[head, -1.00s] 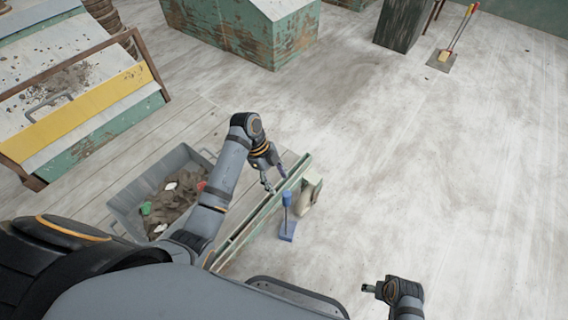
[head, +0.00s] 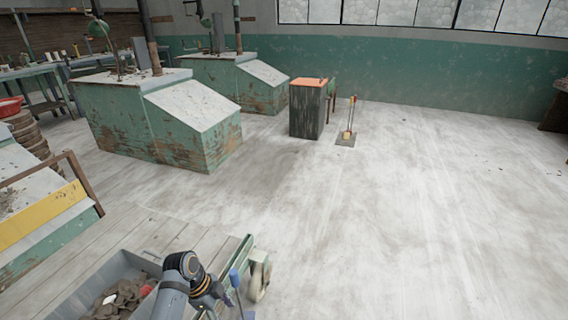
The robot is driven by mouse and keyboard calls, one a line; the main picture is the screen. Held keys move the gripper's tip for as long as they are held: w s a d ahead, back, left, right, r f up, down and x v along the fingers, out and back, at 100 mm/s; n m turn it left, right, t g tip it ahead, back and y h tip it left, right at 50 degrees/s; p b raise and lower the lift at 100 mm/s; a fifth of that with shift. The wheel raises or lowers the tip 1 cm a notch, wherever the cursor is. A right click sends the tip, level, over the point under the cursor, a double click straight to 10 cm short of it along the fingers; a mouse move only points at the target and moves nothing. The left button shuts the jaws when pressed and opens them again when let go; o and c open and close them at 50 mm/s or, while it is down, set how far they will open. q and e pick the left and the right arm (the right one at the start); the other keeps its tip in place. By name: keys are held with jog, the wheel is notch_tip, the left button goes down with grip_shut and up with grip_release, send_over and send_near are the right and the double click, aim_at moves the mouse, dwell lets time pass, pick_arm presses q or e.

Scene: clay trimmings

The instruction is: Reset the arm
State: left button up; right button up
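My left gripper (head: 217,299) is at the bottom of the head view, in front of the cart's green rail. Its fingers look apart, and I see nothing between them. The arm behind it covers part of a grey bin (head: 75,302). My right gripper is out of view.
The bin holds brown clay pieces (head: 122,297) and stands on a plank-topped cart (head: 150,232). A dark cabinet (head: 307,112) and a dustpan (head: 345,139) are farther off. The floor to the right is clear.

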pick_arm(q)
jog(key=s+a+f+n+t+y, duration=0.15)
jog(key=s+a+f+n, duration=0.25)
jog(key=s+f+n, duration=0.5)
jog(key=s+a+f+n+y, duration=0.3)
jog(key=s+a+f+n, duration=0.2)
jog(key=s+f+n, duration=0.4)
jog(key=s+a+r+p, duration=0.1)
jog(key=s+r+p, duration=0.1)
jog(key=s+p, duration=0.6)
jog(key=s+a+r+p, duration=0.1)
jog(key=s+p, duration=0.6)
jog(key=p, duration=0.8)
jog(key=shift+s+a+r+p, duration=0.2)
jog(key=shift+s+r+p, duration=0.2)
jog(key=shift+r, duration=0.45)
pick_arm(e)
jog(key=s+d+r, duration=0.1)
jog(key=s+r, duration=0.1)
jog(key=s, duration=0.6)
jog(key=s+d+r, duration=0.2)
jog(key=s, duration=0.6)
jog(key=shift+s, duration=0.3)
